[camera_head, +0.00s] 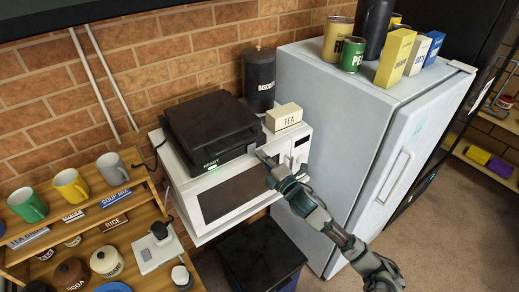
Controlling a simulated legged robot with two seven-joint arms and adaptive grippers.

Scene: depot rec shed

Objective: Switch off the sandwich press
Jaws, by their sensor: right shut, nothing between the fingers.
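The sandwich press (210,125) is a black, closed, box-shaped appliance on top of a white microwave (300,150). Its front edge shows the word READY and a small green light. My right gripper (262,156) is shut and empty, with its tips at the front right corner of the press, in front of the tea box. I cannot tell whether the tips touch the press. No switch on the press can be made out. My left gripper is out of view.
A tea box (284,117) and a dark biscuit canister (259,78) stand right of and behind the press. A fridge (335,110) with tins and boxes on top stands to the right. Wooden shelves with mugs (71,186) are at left. A black bin (262,256) stands below.

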